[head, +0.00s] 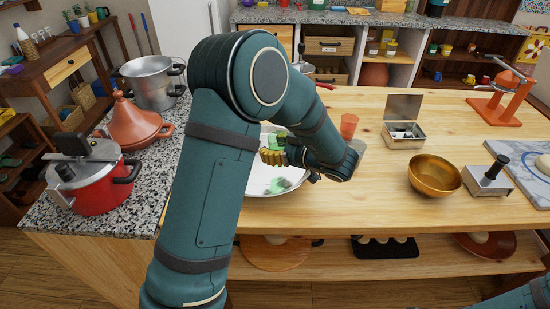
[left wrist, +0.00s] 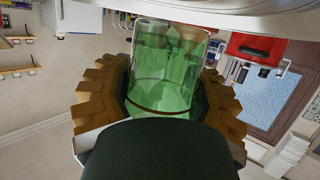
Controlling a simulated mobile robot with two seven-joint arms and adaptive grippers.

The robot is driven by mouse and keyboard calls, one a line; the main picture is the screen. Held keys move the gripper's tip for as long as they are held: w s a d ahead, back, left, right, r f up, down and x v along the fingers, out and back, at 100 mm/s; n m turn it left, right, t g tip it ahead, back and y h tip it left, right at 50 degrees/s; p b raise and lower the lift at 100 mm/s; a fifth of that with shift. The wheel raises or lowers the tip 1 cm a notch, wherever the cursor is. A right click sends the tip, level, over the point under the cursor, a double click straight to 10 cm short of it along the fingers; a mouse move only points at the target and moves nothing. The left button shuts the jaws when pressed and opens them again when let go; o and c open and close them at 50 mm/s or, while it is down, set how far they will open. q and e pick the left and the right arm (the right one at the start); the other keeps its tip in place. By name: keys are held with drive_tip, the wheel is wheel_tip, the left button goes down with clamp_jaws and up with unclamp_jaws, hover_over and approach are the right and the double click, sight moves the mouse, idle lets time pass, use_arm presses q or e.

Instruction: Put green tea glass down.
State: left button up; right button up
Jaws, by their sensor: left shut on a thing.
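A see-through green tea glass (left wrist: 165,70) stands large in the left wrist view, between the two brown ridged fingers of my left gripper (left wrist: 158,98). The fingers are shut around its sides. In the head view my left gripper (head: 272,157) is over a round white tray (head: 256,186) on the wooden counter, with my arm hiding part of both. Green glass shows above and below the fingers there; I cannot tell which part is the held glass. The tray's pale edge (left wrist: 235,20) crosses the top of the wrist view. My right gripper is out of view.
An orange cup (head: 348,126) stands behind my left wrist. To the right are an open metal box (head: 403,137), a gold bowl (head: 434,175) and a tamper stand (head: 490,178). A red pot (head: 97,187) and tagine (head: 138,125) stand left. Bare counter lies before the bowl.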

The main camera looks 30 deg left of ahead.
use_arm(q)
wheel_tip(320, 180, down, 4)
drive_tip(key=shift+d+r+b, duration=0.1)
drive_tip(key=shift+r+b, duration=0.1)
drive_tip(key=shift+b, duration=0.3)
drive_tip(key=shift+r, duration=0.1)
drive_tip(key=o, duration=1.4)
